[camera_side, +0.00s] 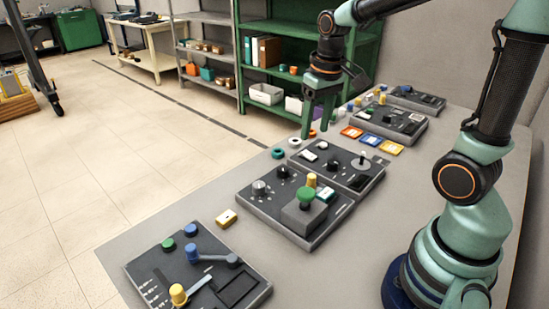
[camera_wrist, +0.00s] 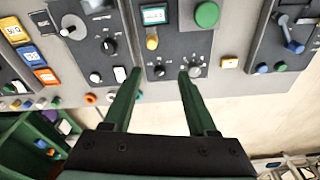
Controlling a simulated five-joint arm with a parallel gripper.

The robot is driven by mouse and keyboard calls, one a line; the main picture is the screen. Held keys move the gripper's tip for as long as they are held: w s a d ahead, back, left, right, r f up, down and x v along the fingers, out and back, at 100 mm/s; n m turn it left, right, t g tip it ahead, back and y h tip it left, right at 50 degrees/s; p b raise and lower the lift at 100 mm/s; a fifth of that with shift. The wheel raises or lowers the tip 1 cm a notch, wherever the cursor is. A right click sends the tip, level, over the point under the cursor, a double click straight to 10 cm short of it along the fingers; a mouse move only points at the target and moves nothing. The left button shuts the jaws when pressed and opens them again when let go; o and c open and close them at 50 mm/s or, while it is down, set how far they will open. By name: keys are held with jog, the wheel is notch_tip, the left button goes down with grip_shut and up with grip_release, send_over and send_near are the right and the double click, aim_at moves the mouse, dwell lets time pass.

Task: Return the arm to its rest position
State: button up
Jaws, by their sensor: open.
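In the wrist view my gripper (camera_wrist: 157,75) also shows open and empty, with the fingertips over the edge of the panel with the green button (camera_wrist: 207,14). The fingertips look clear of the panels in the side view. My arm bends up and over from its base at the right of the table.
Several dark panels with knobs and levers line the table, including a near panel (camera_side: 236,287) with a blue lever. A yellow block (camera_side: 226,218) and coloured cards (camera_side: 369,140) lie among them. Green shelves (camera_side: 284,27) stand behind the table. Open floor lies left.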

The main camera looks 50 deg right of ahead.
jog(key=s+a+r+n+t, duration=0.2)
jog(key=s+a+r+t, duration=0.2)
jog(key=a, duration=0.3)
jog(key=shift+s+r, duration=0.25)
jog(key=shift+s, duration=0.65)
